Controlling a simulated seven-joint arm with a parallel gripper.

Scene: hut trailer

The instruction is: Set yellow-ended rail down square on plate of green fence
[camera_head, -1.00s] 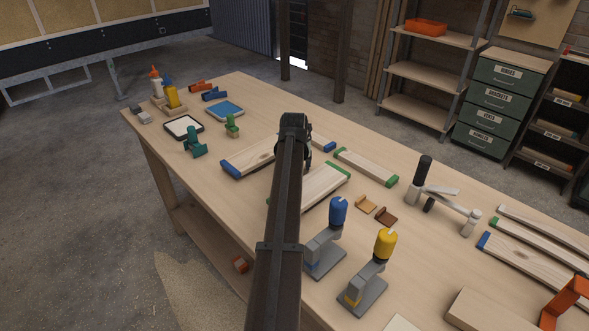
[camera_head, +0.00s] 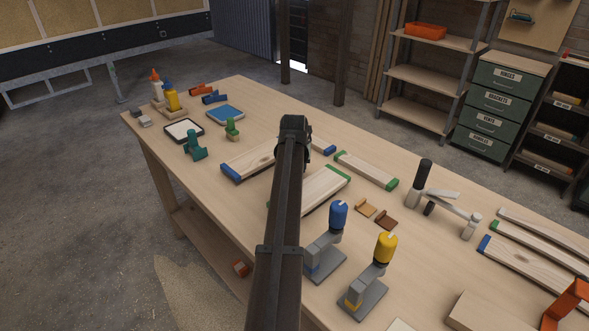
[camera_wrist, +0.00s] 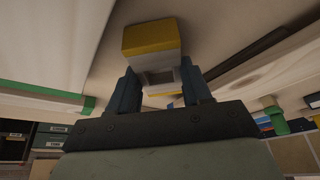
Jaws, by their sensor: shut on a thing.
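In the wrist view my gripper (camera_wrist: 160,92) is shut on the yellow-ended rail (camera_wrist: 150,38), a short pale piece with a yellow block end and a square grey recess. Another yellow part shows between the fingers. In the head view my arm hides the rail and most of my gripper. A wide board with a green end (camera_head: 325,187) lies right beside my arm, partly hidden by it. A narrower board with green ends (camera_head: 366,169) lies behind it. I cannot tell which is the green fence. A green edge (camera_wrist: 45,91) shows left of the rail in the wrist view.
A blue-ended board (camera_head: 250,160) lies left of my arm. Blue-topped (camera_head: 338,214) and yellow-topped (camera_head: 385,246) upright tools stand in front right. Two small brown pieces (camera_head: 366,207) and a grey clamp-like tool (camera_head: 445,205) lie right. The bench's back edge is mostly clear.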

